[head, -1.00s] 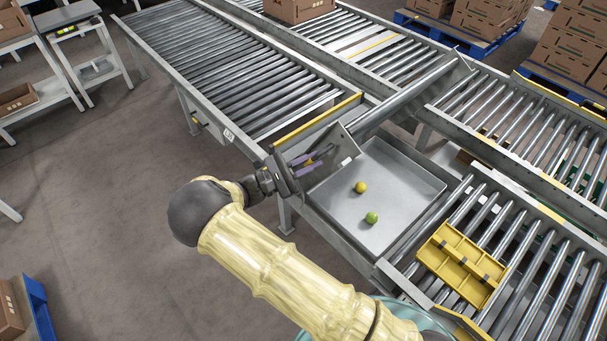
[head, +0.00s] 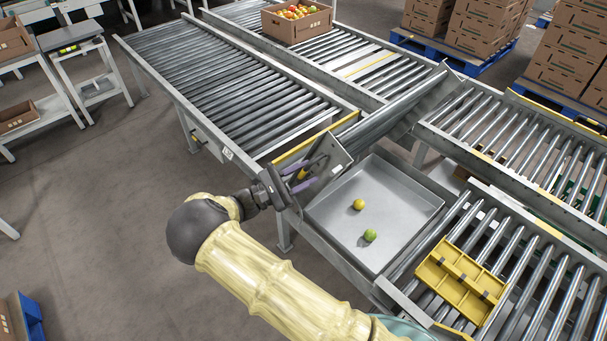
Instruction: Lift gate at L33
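The gate (head: 392,113) is a section of rollers between metal side plates, at the gap in the conveyor line. It stands tilted steeply up beside the yellow-edged end of the left roller bed (head: 225,85). A small label (head: 228,154) is on that bed's side rail; its text is too small to read. My gripper (head: 312,173) is at the gate's near side plate (head: 328,158), with its purple-grey fingers against or very near it. Whether the fingers are closed on a part of the gate is hidden.
Below the gap is a grey metal tray (head: 405,225) with a yellow tomato (head: 359,204) and a green tomato (head: 370,235). A yellow divided frame (head: 461,280) lies on the right rollers. A carton of tomatoes (head: 297,22) stands on the back conveyor.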

